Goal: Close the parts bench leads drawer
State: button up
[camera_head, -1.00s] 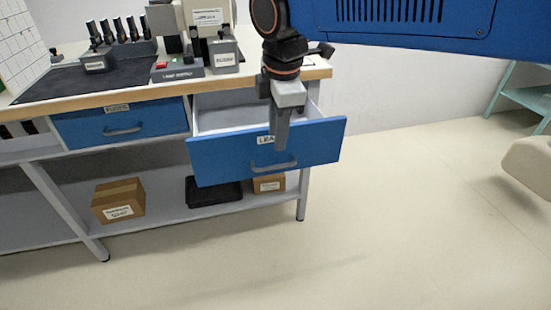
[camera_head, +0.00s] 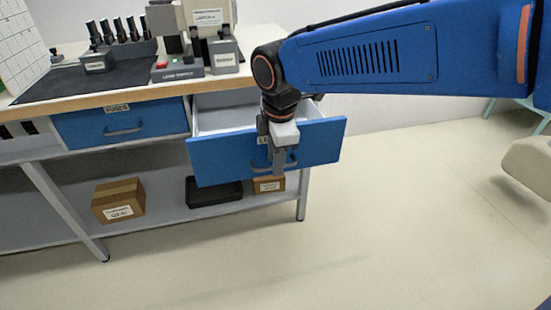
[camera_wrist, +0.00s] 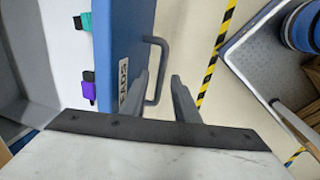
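The leads drawer (camera_head: 220,158) has a blue front with a label and a grey bar handle. It stands pulled out from the right part of the bench (camera_head: 150,98). In the wrist view the drawer front (camera_wrist: 125,35) runs up the picture, with its handle (camera_wrist: 160,60) on the outer side. My gripper (camera_head: 280,170) points down in front of the drawer front at handle height. In the wrist view my gripper (camera_wrist: 160,90) is open, and the handle bar shows in the gap between the fingers. Whether they touch it cannot be told.
A shut blue fuses drawer (camera_head: 85,128) is to the left. Green (camera_wrist: 82,22) and purple (camera_wrist: 88,88) pieces show inside the open drawer. Boxes (camera_head: 118,200) stand on the lower shelf. Yellow-black floor tape (camera_wrist: 215,55) runs outside the drawer. The floor in front is clear.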

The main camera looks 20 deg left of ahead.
grip_shut()
jog(key=w+a, duration=0.3)
jog(key=w, duration=0.2)
jog(key=w+a, duration=0.3)
jog(key=w, duration=0.3)
jog(key=w+a, duration=0.4)
jog(key=w, duration=0.1)
jog(key=shift+w+a, duration=0.1)
jog(key=shift+w, duration=0.2)
jog(key=shift+o, duration=0.3)
grip_release()
jog(key=shift+r, duration=0.1)
notch_tip(320, 180, up, 17)
jog(key=s+d, duration=0.1)
jog(key=s, duration=0.1)
jog(key=shift+s+d, duration=0.35)
jog(key=shift+s, duration=0.05)
